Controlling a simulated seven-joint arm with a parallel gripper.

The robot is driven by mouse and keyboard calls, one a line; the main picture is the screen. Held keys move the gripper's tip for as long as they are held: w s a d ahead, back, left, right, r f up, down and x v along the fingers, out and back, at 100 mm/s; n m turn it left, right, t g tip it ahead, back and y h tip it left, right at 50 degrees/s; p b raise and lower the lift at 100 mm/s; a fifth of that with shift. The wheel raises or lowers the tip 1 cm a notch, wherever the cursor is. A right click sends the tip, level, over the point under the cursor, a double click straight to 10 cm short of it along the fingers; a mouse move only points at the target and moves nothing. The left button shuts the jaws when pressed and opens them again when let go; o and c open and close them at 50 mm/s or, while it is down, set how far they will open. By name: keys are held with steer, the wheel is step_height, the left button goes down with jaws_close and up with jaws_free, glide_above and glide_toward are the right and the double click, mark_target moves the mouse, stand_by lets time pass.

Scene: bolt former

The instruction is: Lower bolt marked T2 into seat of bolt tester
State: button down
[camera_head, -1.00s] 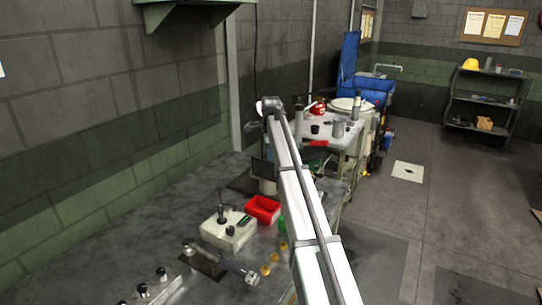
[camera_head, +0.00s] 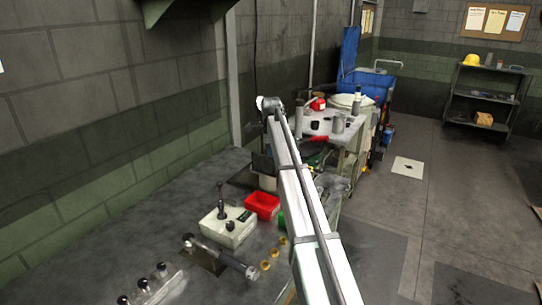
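The pale box-shaped device (camera_head: 229,228) with an upright dark lever stands on the grey bench; I take it to be the bolt tester. A dark round piece is on its top; whether that is a bolt or the seat is too small to tell. Several dark-headed bolts (camera_head: 143,284) stand upright in a row on a light rack at the lower left. No T2 mark is readable on any of them. My white arm link (camera_head: 305,215) crosses the middle of the view. My gripper is not seen, so its hold and its distance from the tester are hidden.
A grey cylindrical tool (camera_head: 228,262) lies on a dark plate on the bench. Several small brass-coloured rings (camera_head: 272,258) sit beside it. A red bin (camera_head: 262,206) stands behind the tester. The bench's left side along the wall is mostly bare.

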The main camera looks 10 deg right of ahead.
steer(key=shift+f, duration=0.7)
steer(key=c, duration=0.8)
jaws_free()
steer(key=shift+c, duration=0.2)
steer(key=shift+r, duration=0.1)
step_height(320, 180, up, 14)
steer(key=shift+f, duration=0.2)
